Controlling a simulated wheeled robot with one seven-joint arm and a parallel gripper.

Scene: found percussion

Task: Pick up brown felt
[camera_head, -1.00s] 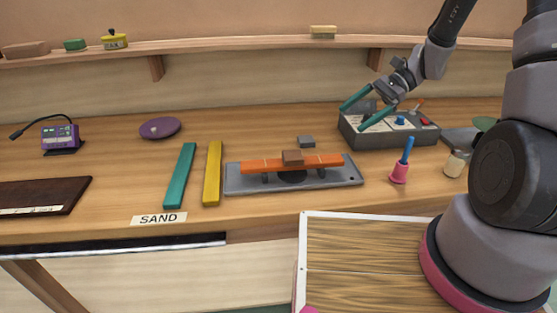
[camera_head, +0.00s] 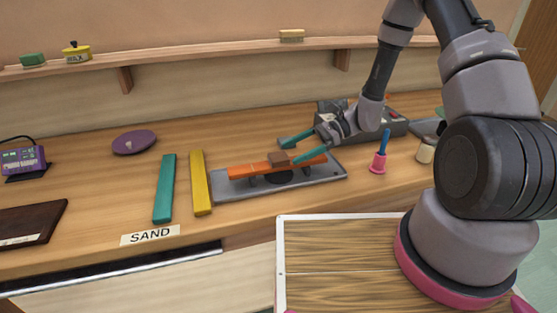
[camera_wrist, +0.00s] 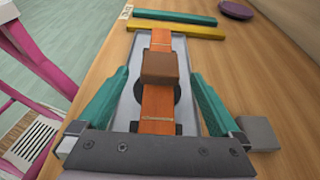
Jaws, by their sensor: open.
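The brown felt (camera_head: 279,158) is a small brown block lying on top of an orange bar (camera_head: 247,170). The bar rests on supports above a grey tray (camera_head: 228,187) on the bench. In the wrist view the felt (camera_wrist: 160,69) lies across the orange bar (camera_wrist: 157,105), ahead of my gripper. My gripper (camera_head: 288,150) has teal fingers, spread apart and empty, just right of the felt in the head view. In the wrist view the fingers of my gripper (camera_wrist: 158,85) stand on either side of the bar. I cannot tell their exact height above it.
A yellow bar (camera_head: 200,182) and a teal bar (camera_head: 164,188) lie left of the tray. A grey block (camera_wrist: 258,133) sits beside my right finger in the wrist view.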

